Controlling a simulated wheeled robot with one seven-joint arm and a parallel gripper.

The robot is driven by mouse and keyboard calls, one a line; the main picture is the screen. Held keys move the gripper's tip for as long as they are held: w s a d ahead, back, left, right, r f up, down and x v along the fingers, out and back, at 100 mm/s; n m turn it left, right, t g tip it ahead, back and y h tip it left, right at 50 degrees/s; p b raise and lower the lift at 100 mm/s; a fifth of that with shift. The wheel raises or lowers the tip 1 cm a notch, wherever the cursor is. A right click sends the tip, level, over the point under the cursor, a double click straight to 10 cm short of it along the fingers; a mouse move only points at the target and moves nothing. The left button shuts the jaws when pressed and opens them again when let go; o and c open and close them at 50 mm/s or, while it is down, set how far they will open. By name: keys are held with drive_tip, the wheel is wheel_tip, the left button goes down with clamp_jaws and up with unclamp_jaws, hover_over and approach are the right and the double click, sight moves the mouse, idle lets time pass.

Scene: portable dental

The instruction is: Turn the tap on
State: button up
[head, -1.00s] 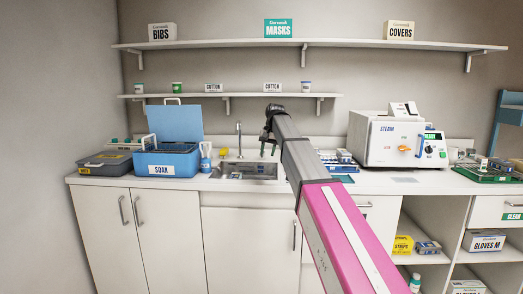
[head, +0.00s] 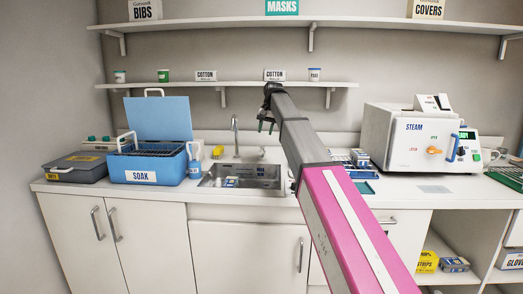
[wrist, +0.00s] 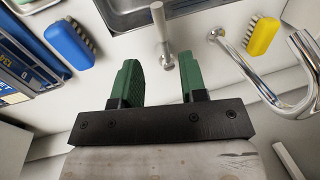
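The sink tap has a tall curved chrome spout (head: 235,135) rising behind the sink (head: 286,182); the spout also shows at the right of the wrist view (wrist: 262,82). A short metal post with a rounded top, apparently the tap's handle (wrist: 163,35), stands between the spout and the blue brush in the wrist view. My gripper (head: 266,126) hangs behind the sink, right of the spout in the head view. In the wrist view its green fingers (wrist: 160,70) are apart and empty, with the post lying in line with the gap between them. Contact cannot be told.
A yellow brush (wrist: 262,35) and a blue brush (wrist: 70,43) lie near the tap. A blue soak tub (head: 150,165) with a raised lid stands left of the sink. A steam unit (head: 415,140) stands at right. The wall and lower shelf (head: 190,86) are close behind.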

sight(261, 151)
drive_tip(key=f, duration=0.3)
drive_tip(key=a+f, duration=0.1)
drive_tip(key=f, duration=0.2)
drive_tip(key=a+f, duration=0.1)
drive_tip(key=f, duration=0.3)
clamp_jaws()
